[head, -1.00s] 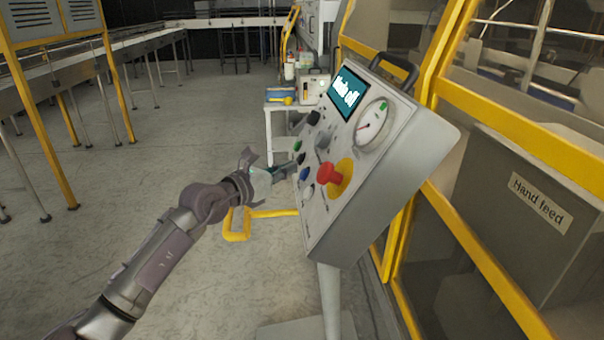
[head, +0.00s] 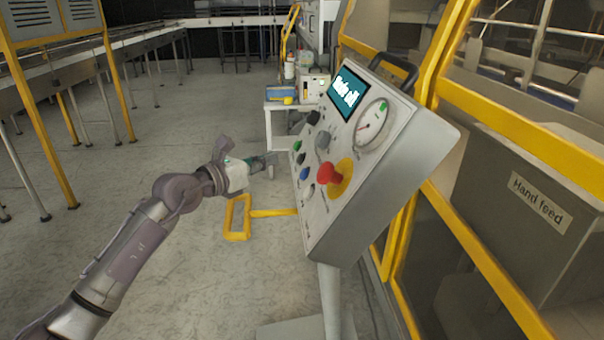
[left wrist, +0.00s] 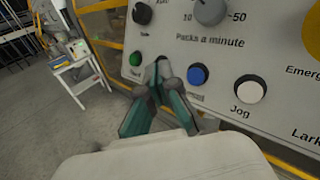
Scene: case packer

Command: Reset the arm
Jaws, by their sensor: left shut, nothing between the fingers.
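My left gripper (head: 268,163) is shut and empty. In the head view it is in the air just left of the control panel (head: 385,165), with a gap between the fingertips and the panel face. In the left wrist view the closed fingers (left wrist: 161,75) show in front of the panel, left of the blue button (left wrist: 197,74) and the white Jog button (left wrist: 250,89). The panel also carries a red emergency button (head: 329,173) on a yellow plate, a dial gauge (head: 371,124) and a lit screen (head: 346,93). My right gripper is not in view.
A yellow bar (head: 238,218) stands low beneath my left gripper. A white side table (head: 283,118) with small items is behind the panel. A yellow-framed guard (head: 480,240) is on the right, and a conveyor (head: 90,65) on the left. The middle floor is clear.

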